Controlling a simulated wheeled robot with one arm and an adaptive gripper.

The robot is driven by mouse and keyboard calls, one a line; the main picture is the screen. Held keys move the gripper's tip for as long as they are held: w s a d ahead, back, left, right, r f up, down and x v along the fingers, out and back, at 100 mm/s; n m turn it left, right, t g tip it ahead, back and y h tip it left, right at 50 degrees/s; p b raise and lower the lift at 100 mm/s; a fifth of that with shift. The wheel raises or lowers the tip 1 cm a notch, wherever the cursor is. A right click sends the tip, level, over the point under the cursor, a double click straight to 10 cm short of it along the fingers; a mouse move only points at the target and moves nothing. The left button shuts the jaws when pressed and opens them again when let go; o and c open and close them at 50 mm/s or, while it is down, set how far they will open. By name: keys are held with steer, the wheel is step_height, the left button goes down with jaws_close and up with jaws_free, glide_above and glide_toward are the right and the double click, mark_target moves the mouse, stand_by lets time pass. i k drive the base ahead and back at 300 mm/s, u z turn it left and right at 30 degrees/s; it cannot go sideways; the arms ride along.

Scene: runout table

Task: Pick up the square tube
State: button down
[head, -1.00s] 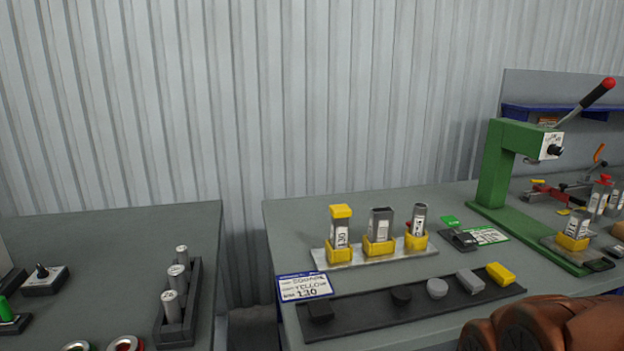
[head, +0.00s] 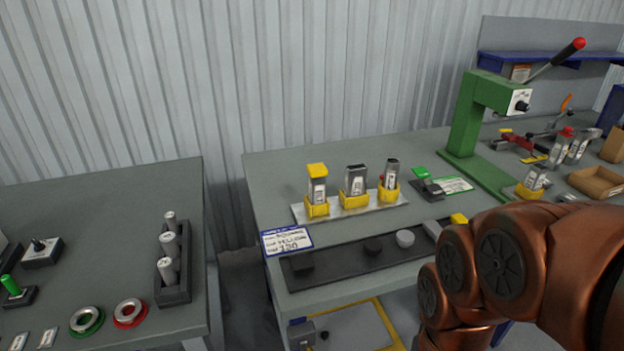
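Three grey tubes with white labels stand upright in yellow holders on a metal plate (head: 297,212). The left tube (head: 318,190) wears a yellow cap. The middle tube (head: 356,181) is wider, with a dark top, and looks square-sided. The right tube (head: 391,173) is narrower, also with a dark top. Another grey tube (head: 535,178) stands in a yellow holder at the green press. I cannot tell for sure which is the square tube. A card (head: 287,241) at the table's front edge seems to read square, yellow, 130. My copper arm fills the lower right; my gripper is out of view.
A dark strip (head: 340,262) in front holds several caps, including a grey round one (head: 405,238) and a yellow one (head: 459,219); my arm hides its right end. The green press (head: 465,120) stands right. A left table (head: 100,215) holds a rack (head: 176,290) of round tubes. A gap separates the tables.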

mark_target(317, 186)
steer(key=z, duration=2.1)
steer(key=k, duration=1.45)
steer(key=u, duration=2.15)
steer(key=i, duration=0.45)
steer(key=z, duration=0.05)
